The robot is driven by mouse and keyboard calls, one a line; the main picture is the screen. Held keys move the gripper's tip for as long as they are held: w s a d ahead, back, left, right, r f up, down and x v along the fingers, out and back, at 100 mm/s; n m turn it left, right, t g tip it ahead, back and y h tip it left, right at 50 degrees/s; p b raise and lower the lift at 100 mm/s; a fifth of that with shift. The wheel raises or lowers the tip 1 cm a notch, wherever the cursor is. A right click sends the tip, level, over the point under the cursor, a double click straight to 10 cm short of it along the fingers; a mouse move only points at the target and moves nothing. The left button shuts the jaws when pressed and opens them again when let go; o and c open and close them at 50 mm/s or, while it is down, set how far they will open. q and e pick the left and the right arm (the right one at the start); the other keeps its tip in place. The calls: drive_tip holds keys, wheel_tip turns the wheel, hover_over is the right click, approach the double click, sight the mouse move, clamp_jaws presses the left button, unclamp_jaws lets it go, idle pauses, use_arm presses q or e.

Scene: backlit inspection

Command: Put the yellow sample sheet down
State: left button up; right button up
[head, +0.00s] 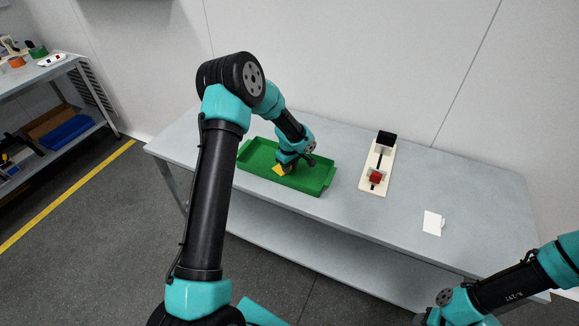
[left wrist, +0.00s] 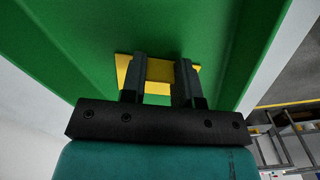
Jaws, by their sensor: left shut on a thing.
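The yellow sample sheet (head: 279,170) shows in the head view at my left gripper, over the inside of the green tray (head: 318,188). In the left wrist view the sheet (left wrist: 158,71) lies between and behind the two dark fingers of my left gripper (left wrist: 160,75), with green tray surface (left wrist: 70,50) around it. My left gripper (head: 285,168) is shut on the sheet, low in the tray. I cannot tell whether the sheet touches the tray floor. My right arm enters at the lower right of the head view, but its gripper fingers are not visible.
A white card (head: 432,222) lies further right. A shelf with items stands at far left.

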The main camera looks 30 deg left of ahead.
use_arm(q)
drive_tip(key=o, duration=0.9)
wheel_tip(320, 180, up, 12)
drive_tip(key=shift+r, duration=0.15)
idle(0.4)
